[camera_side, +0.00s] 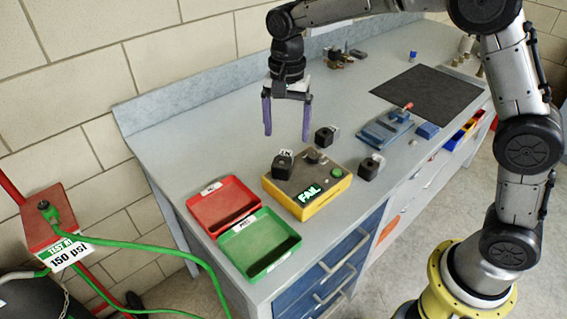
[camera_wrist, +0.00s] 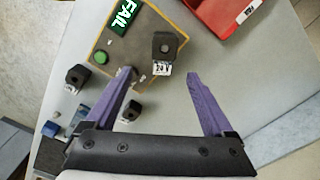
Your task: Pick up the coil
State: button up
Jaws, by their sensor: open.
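Three black block-shaped coils with white tags are in view. One coil (camera_side: 282,168) sits on top of the yellow-edged tester (camera_side: 325,196), which displays FAIL in green; this coil also shows in the wrist view (camera_wrist: 165,44). A second coil (camera_side: 325,137) stands on the bench behind the tester, and a third coil (camera_side: 369,169) stands to its right. In the wrist view they show as the lower coil (camera_wrist: 131,111) and the left coil (camera_wrist: 77,75). My gripper (camera_side: 286,138) is open and empty, pointing down above the bench, its purple fingers apart from every coil.
A red tray (camera_side: 222,207) and a green tray (camera_side: 259,243) lie left of the tester at the bench's front left. A blue device (camera_side: 385,130) and a dark mat (camera_side: 430,92) lie to the right. Small metal parts (camera_side: 338,60) stand at the back. The bench's left area is clear.

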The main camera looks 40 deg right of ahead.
aim_at(283, 157)
jog(key=shift+w+a+f, duration=0.1)
jog(key=shift+a+f, duration=0.05)
jog(key=shift+f, duration=2)
jog(key=shift+w+a+f, duration=0.1)
jog(key=shift+a+f, duration=0.05)
jog(key=shift+f, duration=2)
grip_shut()
